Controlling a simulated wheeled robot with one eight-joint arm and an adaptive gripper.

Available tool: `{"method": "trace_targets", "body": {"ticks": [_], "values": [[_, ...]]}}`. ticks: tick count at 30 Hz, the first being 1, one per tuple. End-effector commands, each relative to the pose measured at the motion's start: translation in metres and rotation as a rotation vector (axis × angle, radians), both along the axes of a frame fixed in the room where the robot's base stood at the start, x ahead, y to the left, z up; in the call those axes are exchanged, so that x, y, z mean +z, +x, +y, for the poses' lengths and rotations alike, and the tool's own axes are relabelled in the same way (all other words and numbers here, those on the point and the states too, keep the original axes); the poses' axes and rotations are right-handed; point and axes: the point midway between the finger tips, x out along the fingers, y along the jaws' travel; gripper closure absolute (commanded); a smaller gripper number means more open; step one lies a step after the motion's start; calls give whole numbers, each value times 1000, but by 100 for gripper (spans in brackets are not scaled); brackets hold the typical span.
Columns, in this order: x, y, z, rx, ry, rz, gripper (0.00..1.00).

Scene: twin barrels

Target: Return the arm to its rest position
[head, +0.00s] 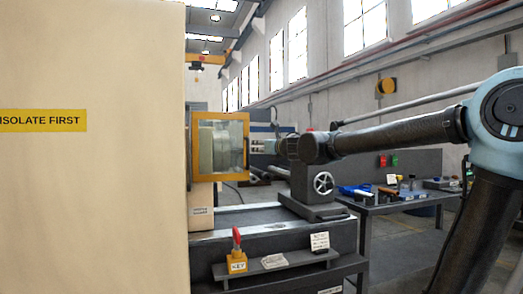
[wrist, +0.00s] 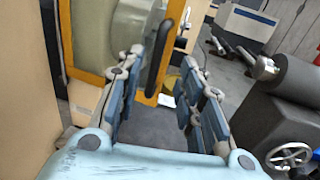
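My arm reaches in from the right of the head view, bent at a pale blue joint, its forearm pointing left. My gripper (head: 262,146) is at its end, just right of the yellow-framed clear guard (head: 247,145) of the machine. In the wrist view my gripper (wrist: 163,62) has its two blue-padded fingers apart with nothing between them. Beyond the fingers are the guard's yellow frame (wrist: 85,40) and a dark bar-shaped handle (wrist: 158,55). The handle looks apart from the fingers, though the exact gap cannot be told.
A large cream cabinet (head: 95,180) fills the left. A grey tailstock with handwheel (head: 315,190) stands on the machine bed below my forearm. A ledge holds a yellow key box (head: 237,262). A tool bench (head: 400,205) stands behind to the right.

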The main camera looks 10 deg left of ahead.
Motion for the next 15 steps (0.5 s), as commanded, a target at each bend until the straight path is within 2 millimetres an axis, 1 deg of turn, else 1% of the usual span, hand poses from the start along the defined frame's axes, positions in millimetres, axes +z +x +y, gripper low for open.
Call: {"method": "trace_targets", "body": {"ticks": [5,8,11,14,15], "values": [[0,0,0,0,0,0,66],[-1,2,-6,-16,17,14,66],[-4,10,-31,-80,88,70,66],[-12,21,-79,-198,223,160,66],[-17,25,-102,-254,295,204,66]]}}
